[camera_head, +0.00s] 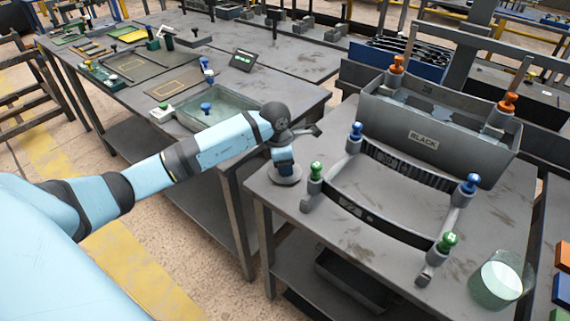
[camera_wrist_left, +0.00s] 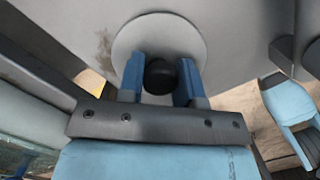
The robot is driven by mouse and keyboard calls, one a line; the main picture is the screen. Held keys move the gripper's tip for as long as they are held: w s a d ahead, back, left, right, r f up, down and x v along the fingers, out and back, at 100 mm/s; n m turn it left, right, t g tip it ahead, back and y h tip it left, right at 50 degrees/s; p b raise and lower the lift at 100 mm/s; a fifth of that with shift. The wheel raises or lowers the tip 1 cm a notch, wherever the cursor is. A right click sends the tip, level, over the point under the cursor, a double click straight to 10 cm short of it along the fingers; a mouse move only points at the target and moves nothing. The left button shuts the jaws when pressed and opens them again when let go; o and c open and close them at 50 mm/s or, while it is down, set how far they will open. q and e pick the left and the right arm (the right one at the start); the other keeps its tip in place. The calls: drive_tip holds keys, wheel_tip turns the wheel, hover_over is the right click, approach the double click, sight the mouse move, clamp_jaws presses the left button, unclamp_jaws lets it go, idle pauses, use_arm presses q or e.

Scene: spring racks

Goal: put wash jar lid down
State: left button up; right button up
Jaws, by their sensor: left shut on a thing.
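The wash jar lid (camera_head: 287,179) is a round grey disc at the near left corner of the right-hand table. In the left wrist view the lid (camera_wrist_left: 160,32) shows its flat top and a black knob (camera_wrist_left: 160,77). My left gripper (camera_head: 285,160) is shut on this knob, with a blue finger on each side; it also shows in the wrist view (camera_wrist_left: 160,80). I cannot tell whether the lid touches the tabletop or hangs just above it. An open glass jar (camera_head: 498,281) with pale green contents stands at the table's front right. My right gripper is not in view.
A rack (camera_head: 372,210) with blue and green knobs stands right of the lid. Behind it is a grey bin (camera_head: 437,127) labelled BLACK with orange knobs. The left-hand table (camera_head: 300,100) holds a glass tray (camera_head: 215,115). Bare tabletop lies in front of the rack.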

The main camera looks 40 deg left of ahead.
use_arm(q)
drive_tip(key=o, duration=0.9)
drive_tip(key=shift+o, duration=0.2)
drive_tip(key=shift+r+p, duration=0.3)
drive_tip(key=shift+r, duration=0.05)
wheel_tip(320, 180, up, 12)
drive_tip(key=s+a, duration=0.1)
drive_tip(key=shift+a+f, duration=0.2)
drive_tip(key=shift+f, duration=0.05)
drive_tip(key=shift+s, duration=0.1)
